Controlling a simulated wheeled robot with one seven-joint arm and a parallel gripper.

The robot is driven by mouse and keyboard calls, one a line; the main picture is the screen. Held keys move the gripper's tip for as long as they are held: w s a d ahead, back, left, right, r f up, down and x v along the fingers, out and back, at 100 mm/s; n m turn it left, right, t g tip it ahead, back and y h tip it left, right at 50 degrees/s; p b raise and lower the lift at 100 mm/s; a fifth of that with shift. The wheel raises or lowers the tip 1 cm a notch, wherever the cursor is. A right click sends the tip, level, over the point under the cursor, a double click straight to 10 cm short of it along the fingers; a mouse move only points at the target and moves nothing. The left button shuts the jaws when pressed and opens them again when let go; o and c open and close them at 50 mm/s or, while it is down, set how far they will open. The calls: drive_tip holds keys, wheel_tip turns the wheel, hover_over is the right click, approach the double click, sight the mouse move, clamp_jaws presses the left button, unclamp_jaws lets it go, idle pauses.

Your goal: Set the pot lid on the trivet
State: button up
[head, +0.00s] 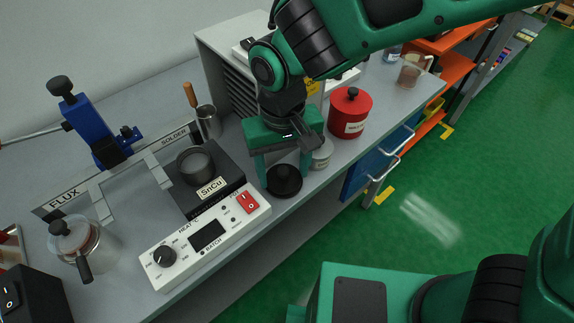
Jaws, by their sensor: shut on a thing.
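The pot lid (284,182), a dark round disc with a small knob, is low over the bench at the right of the solder pot unit. My gripper (285,178) points down with one finger on each side of the lid and is shut on it. I cannot tell whether the lid touches anything below it. I cannot make out the trivet; it may be hidden under the lid or gripper. The open solder pot (196,164) sits on the dark block labelled SnCu.
The heater control box (206,243) stands left of the gripper, close to the lid. A red canister (349,113) and a small pale jar (322,154) stand at its right. A grey vented cabinet (226,62) is behind. The bench's front edge is close to the lid.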

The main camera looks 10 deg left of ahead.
drive_tip(key=shift+f, duration=0.15)
drive_tip(key=o, duration=1.2)
drive_tip(key=shift+c, duration=0.2)
drive_tip(key=shift+o, duration=0.6)
drive_tip(key=o, duration=0.3)
drive_tip(key=shift+a, duration=0.1)
drive_tip(key=shift+c, duration=0.2)
drive_tip(key=shift+o, duration=0.2)
drive_tip(key=shift+r, duration=0.2)
drive_tip(key=shift+a+r, duration=0.1)
drive_tip(key=shift+r, duration=1.2)
drive_tip(key=shift+o, duration=0.3)
drive_tip(key=shift+d+r, duration=0.2)
drive_tip(key=shift+r, duration=1.8)
